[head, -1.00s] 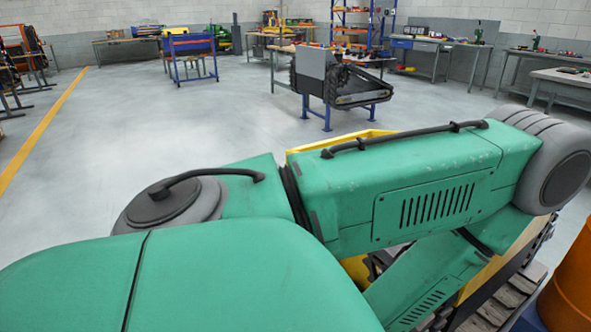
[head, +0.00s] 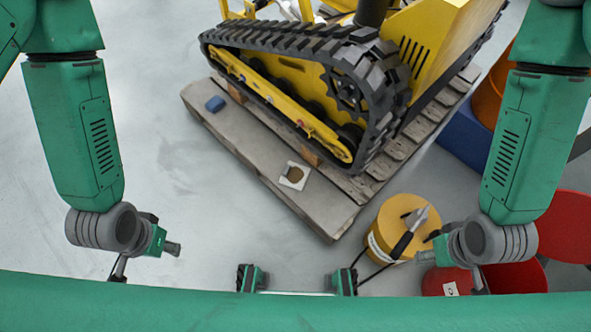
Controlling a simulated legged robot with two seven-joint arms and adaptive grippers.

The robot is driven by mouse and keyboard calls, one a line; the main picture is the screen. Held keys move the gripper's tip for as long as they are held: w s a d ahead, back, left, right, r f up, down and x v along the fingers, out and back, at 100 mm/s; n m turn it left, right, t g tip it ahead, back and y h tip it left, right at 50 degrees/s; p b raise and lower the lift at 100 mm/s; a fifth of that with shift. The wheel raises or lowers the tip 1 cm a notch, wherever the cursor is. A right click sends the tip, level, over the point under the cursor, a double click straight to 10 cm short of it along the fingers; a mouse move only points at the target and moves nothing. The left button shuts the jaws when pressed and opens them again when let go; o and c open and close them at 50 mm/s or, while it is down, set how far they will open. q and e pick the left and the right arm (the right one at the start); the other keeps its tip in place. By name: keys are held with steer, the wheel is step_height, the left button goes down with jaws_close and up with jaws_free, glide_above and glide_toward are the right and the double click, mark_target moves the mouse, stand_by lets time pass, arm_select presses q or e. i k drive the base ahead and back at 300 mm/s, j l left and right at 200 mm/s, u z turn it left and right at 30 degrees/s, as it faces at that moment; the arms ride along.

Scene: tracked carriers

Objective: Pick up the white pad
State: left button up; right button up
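The white pad (head: 294,175) is a small, pale square with a round brown patch in its middle. It lies on the near edge of the wooden pallet (head: 325,212), beside the yellow tracked carrier (head: 280,75). My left gripper (head: 146,258) is at the lower left, away from the pad, with its fingers spread apart and nothing between them. My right gripper (head: 452,269) is at the lower right, in front of the yellow drum, also apart from the pad. Its fingers are spread too, and I see nothing held.
Red round containers (head: 517,277) and a blue item (head: 466,136) are further right. The floor at left is clear.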

mark_target(294, 175)
steer(key=i+j+z, duration=0.15)
steer(key=j+z, duration=0.2)
steer(key=i+j+z, duration=0.15)
steer(key=j+z, duration=0.5)
steer(key=i+j+z, duration=0.1)
steer(key=j+z, duration=0.25)
steer(key=j, duration=0.15)
